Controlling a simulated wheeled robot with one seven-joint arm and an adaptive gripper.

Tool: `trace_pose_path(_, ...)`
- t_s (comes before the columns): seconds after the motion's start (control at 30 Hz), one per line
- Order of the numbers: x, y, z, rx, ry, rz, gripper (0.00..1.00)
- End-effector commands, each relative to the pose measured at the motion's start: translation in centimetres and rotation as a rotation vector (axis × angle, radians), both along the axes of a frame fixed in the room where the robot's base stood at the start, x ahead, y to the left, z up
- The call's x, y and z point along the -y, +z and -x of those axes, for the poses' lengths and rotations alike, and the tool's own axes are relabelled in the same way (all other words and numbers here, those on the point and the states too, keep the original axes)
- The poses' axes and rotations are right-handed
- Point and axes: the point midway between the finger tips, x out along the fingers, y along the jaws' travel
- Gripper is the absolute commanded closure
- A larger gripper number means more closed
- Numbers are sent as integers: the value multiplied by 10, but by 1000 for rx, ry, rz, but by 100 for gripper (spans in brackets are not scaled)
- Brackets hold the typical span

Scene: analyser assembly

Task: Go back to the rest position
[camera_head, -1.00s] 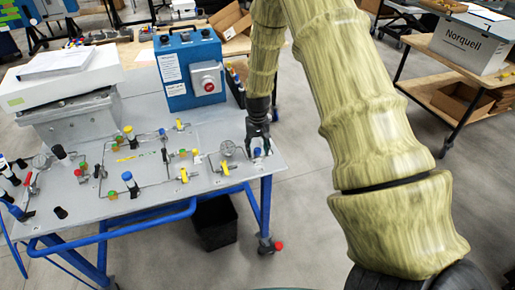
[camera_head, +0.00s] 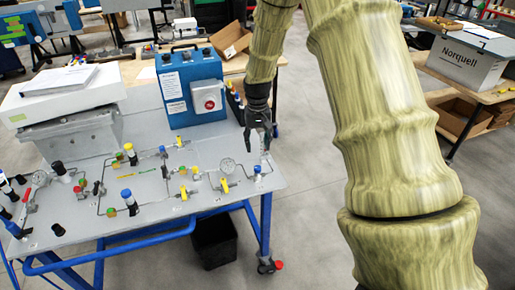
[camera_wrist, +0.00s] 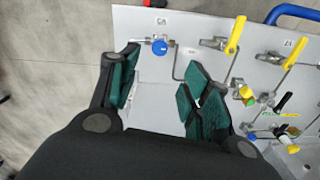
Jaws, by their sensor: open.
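My gripper (camera_head: 259,135) hangs over the right end of the analyser board (camera_head: 85,215), fingers pointing down. In the wrist view my gripper (camera_wrist: 160,90) shows two green-padded fingers spread wide, with nothing between them. A blue-capped fitting (camera_wrist: 159,46) lies ahead of the fingertips, apart from them; in the head view this blue fitting (camera_head: 257,170) sits just below the gripper. Yellow-handled valves (camera_wrist: 235,35) stand to the right in the wrist view. How high the fingertips are above the board is hard to tell.
A blue box with a red knob (camera_head: 193,88) stands behind the board, left of my arm. A white case with papers (camera_head: 65,90) is at the back left. The floor right of the table is open.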

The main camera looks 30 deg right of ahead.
Motion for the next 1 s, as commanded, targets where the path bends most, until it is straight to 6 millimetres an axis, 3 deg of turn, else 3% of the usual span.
trace_pose_path(0.57, 0, 2, 0, -1, 0, 0, 52)
trace_pose_path(0.67, -3, -7, 4, -4, 6, 1, 52)
trace_pose_path(0.77, -13, -35, 14, -9, 23, 9, 52)
trace_pose_path(1.0, -57, -144, 75, -17, 106, 36, 52)
